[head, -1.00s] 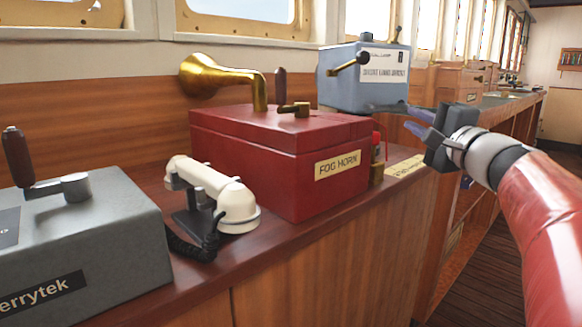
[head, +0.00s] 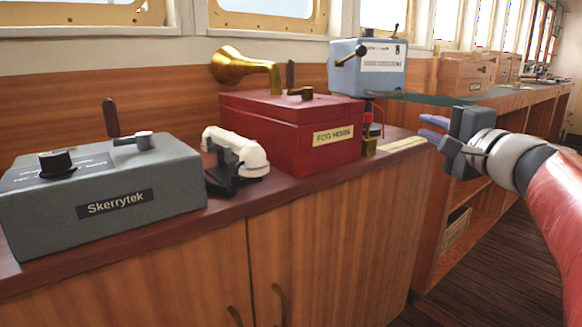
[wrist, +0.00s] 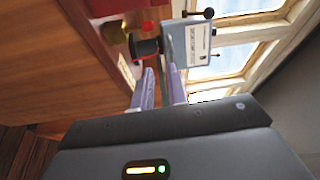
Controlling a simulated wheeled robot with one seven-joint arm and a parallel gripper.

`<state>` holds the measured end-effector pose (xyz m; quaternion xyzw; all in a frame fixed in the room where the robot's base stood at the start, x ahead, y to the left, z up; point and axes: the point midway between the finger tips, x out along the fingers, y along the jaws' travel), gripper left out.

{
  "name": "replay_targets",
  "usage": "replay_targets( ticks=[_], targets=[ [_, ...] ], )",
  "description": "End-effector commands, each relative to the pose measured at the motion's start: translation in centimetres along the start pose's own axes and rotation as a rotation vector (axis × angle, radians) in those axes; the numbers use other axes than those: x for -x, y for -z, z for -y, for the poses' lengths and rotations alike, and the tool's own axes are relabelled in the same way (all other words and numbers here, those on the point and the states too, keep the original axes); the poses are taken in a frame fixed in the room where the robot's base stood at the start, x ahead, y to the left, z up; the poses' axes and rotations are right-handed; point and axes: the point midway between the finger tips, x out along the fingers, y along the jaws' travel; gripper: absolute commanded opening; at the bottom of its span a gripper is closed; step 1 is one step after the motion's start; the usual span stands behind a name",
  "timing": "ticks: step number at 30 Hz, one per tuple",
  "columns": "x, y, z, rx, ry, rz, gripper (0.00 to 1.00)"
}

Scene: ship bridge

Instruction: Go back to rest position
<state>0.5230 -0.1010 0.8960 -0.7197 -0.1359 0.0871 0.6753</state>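My gripper (head: 430,128) is at the right of the head view, held up in front of the cabinets, its purple-grey fingers pointing left. In the wrist view the two fingers of my gripper (wrist: 160,88) stand apart with nothing seen between them, so it is open and empty. Beyond the fingertips, the wrist view shows the light blue box (wrist: 200,42), turned on its side in that picture. In the head view the fingers partly overlap one another.
A red fog horn box (head: 290,125) with a brass horn (head: 245,66), a white telephone handset (head: 235,150) and a grey Skerrytek box (head: 110,185) stand on the wooden counter. The blue box (head: 368,68) stands behind. Open floor (head: 480,285) lies at lower right.

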Motion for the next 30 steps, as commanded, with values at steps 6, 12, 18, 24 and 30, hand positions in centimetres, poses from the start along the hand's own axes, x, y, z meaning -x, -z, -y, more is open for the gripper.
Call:
replay_targets(
  ticks=[6, 12, 18, 24, 30],
  targets=[
    [0.4, -4.9, -2.1, 0.088, -0.139, 0.095, 0.15],
    [2.4, -10.6, -5.6, 0.225, -0.326, 0.220, 0.15],
    [8.2, -17.3, -11.1, 0.494, -0.609, 0.413, 0.15],
    [16.2, -19.8, -16.5, 0.848, -0.879, 0.583, 0.15],
    [20.6, -19.2, -19.0, 1.093, -1.017, 0.656, 0.15]
  ],
)
